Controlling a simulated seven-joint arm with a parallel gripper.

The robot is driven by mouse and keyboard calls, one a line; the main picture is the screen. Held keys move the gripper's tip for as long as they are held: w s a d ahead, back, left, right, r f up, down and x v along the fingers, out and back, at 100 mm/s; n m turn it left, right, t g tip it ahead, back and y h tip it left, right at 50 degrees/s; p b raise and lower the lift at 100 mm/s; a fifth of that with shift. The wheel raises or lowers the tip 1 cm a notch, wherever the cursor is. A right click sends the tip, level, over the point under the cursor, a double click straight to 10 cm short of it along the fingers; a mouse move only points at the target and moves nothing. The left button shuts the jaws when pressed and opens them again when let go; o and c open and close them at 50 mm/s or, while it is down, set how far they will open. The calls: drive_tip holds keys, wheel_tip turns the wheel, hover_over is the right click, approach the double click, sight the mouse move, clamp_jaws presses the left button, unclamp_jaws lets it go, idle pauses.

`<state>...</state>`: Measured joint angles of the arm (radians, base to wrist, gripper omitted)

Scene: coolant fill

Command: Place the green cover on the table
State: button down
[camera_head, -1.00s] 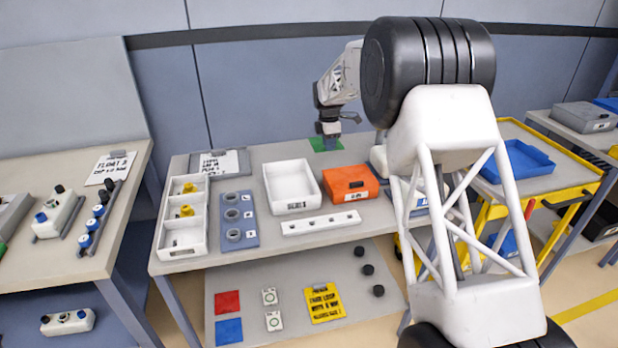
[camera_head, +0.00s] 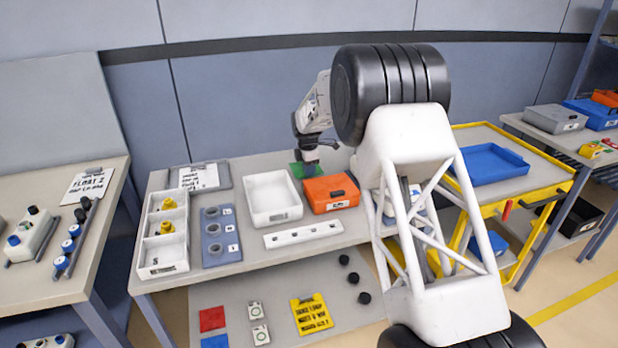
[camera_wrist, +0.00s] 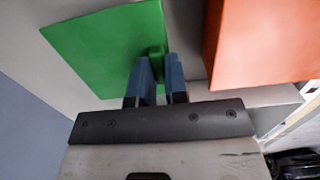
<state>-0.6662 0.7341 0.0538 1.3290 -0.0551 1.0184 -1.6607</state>
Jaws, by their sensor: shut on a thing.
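The green cover (camera_head: 296,169) is a flat green sheet at the back of the table (camera_head: 245,166), just behind the orange box (camera_head: 331,193). My gripper (camera_head: 309,169) is above it, pointing down. In the wrist view the green cover (camera_wrist: 97,50) spreads to the left of my fingers. My gripper (camera_wrist: 160,62) is shut on a small upright green tab on the cover's right part. I cannot tell whether the cover touches the tabletop. Part of it is hidden by my gripper and the orange box in the head view.
The orange box also fills the right of the wrist view (camera_wrist: 265,40), close beside the cover. A white tray (camera_head: 272,218) stands left of the box. A clipboard (camera_head: 199,177) lies at the back left.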

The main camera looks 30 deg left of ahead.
drive_tip(key=shift+f, duration=1.75)
drive_tip(key=shift+f, duration=0.15)
drive_tip(key=c, duration=1.1)
unclamp_jaws()
drive_tip(key=shift+c, duration=0.2)
drive_tip(key=shift+r, duration=0.2)
drive_tip(key=r, duration=1.2)
drive_tip(key=shift+s+a, duration=0.2)
drive_tip(key=shift+s, duration=0.05)
